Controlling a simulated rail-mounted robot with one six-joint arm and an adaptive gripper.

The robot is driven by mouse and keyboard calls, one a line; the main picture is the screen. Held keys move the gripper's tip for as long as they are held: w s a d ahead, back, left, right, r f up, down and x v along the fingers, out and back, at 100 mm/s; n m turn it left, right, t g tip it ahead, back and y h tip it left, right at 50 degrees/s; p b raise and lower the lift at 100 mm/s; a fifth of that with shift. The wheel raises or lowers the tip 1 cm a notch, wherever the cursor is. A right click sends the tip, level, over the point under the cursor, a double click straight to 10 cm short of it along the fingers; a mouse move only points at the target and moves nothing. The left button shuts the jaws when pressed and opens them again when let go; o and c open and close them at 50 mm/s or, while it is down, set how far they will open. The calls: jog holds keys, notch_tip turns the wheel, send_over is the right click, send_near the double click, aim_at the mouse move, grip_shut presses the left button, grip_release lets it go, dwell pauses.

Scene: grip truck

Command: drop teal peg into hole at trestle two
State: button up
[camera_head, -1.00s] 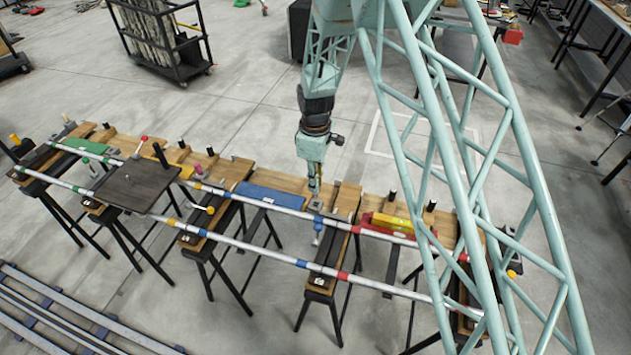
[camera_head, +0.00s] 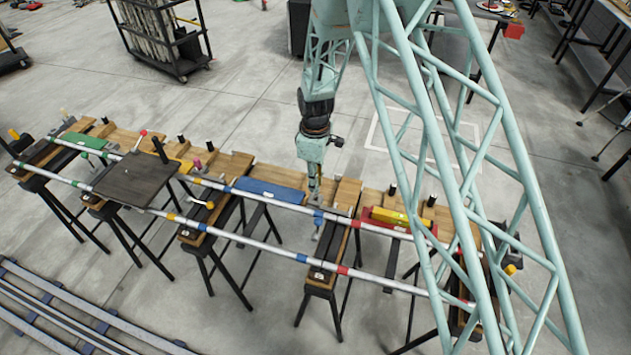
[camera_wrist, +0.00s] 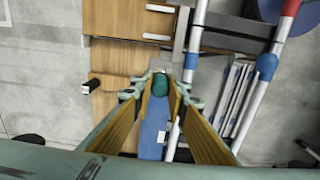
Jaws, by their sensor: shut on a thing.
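My gripper (camera_wrist: 160,92) is shut on the teal peg (camera_wrist: 160,85), which shows between its fingertips in the wrist view. In the head view my gripper (camera_head: 315,195) points down at the wooden top of a trestle right of centre, near the far rail. The peg's lower end is hidden in the wrist view. I cannot make out the hole, nor which trestle is numbered two. A small grey metal piece (camera_wrist: 158,67) shows just beyond the peg.
Two long pipes with coloured bands run across the trestles, the near one (camera_head: 240,246) lower in view. A blue tray (camera_head: 270,190) lies left of my gripper. A red tray with a yellow object (camera_head: 390,215) lies right. A dark board (camera_head: 135,182) sits further left.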

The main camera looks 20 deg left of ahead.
jog(key=shift+f+b, duration=1.05)
jog(key=shift+f, duration=0.75)
jog(key=shift+f, duration=0.3)
jog(key=o, duration=1)
jog(key=shift+r, duration=0.2)
jog(key=shift+r, duration=5.8)
